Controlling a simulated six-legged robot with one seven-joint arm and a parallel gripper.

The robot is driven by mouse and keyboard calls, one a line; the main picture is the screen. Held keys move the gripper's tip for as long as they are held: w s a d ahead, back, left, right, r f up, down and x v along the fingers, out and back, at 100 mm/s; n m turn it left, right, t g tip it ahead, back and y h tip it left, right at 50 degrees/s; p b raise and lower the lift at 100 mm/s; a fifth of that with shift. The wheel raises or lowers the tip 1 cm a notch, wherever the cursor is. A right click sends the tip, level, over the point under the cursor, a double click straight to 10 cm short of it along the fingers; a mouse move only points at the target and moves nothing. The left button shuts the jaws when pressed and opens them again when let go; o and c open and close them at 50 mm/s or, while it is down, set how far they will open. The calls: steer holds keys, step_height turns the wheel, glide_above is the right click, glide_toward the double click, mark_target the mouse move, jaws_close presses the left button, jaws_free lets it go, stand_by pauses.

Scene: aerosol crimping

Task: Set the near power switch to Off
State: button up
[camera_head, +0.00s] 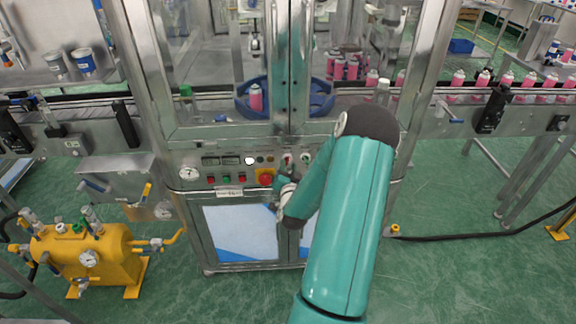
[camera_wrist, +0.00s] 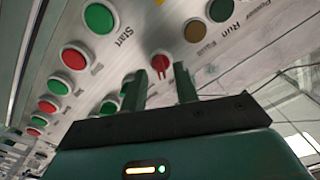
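A red rotary switch (camera_wrist: 160,63) with a raised handle sits on the grey control panel in the wrist view. In the head view a small red switch (camera_head: 287,158) shows on the panel's right part. The label beside the rotary switch is not readable, and I cannot tell its set position for sure. My gripper (camera_wrist: 161,76) has its two fingers apart, with the rotary switch just beyond and between the fingertips. They do not visibly touch it. In the head view my gripper (camera_head: 283,184) is in front of the panel, partly hidden by my arm.
Green button (camera_wrist: 100,17) and red button (camera_wrist: 74,57) lie left in the wrist view. A yellow tank (camera_head: 88,258) stands at the lower left; a black cable crosses the floor right.

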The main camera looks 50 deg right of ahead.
steer(key=shift+x, duration=0.85)
jaws_close()
steer(key=shift+a+n, duration=0.1)
steer(key=shift+n, duration=0.3)
steer(key=n, duration=0.5)
steer(key=shift+w+a, duration=0.1)
steer(key=shift+w, duration=0.05)
steer(key=n, duration=0.6)
